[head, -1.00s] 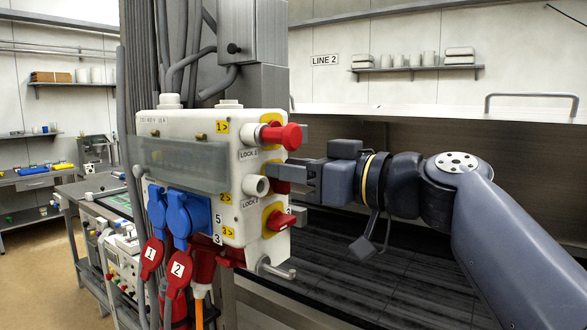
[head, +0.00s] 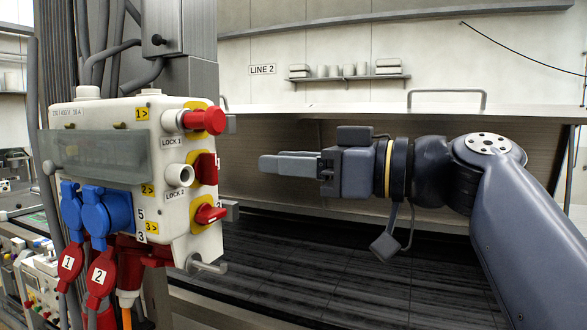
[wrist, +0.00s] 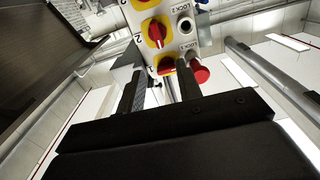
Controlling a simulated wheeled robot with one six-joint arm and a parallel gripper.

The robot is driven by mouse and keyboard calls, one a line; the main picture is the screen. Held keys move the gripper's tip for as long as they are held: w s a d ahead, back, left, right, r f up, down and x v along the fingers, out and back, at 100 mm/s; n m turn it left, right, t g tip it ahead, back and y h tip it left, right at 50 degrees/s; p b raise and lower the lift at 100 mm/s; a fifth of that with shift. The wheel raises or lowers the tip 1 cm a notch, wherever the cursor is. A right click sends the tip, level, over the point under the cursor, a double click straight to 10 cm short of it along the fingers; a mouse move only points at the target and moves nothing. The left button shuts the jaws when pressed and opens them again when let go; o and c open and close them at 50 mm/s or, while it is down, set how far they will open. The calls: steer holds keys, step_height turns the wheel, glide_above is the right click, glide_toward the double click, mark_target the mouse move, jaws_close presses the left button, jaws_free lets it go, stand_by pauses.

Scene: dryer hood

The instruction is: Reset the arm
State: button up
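My gripper (head: 272,163) is in the middle of the head view, to the right of the white switch box (head: 100,122) and clear of it. Its fingers point left at the box, with nothing between them. In the wrist view my gripper (wrist: 158,85) shows two dark fingers with a gap between them. The box has a red knob at the top (head: 206,121), a red middle switch (head: 205,168) and a lower red switch (head: 210,213) on yellow plates. Several of these show beyond the fingers in the wrist view.
The dark slatted bed (head: 330,265) lies below my arm. The hood with its handle (head: 447,93) is behind.

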mark_target(215, 158)
steer(key=shift+d, duration=0.15)
stand_by(0.3)
steer(key=p+x, duration=0.3)
steer(key=x, duration=0.8)
steer(key=shift+s+r+p, duration=0.1)
steer(key=shift+p, duration=0.3)
steer(key=shift+s+d, duration=0.1)
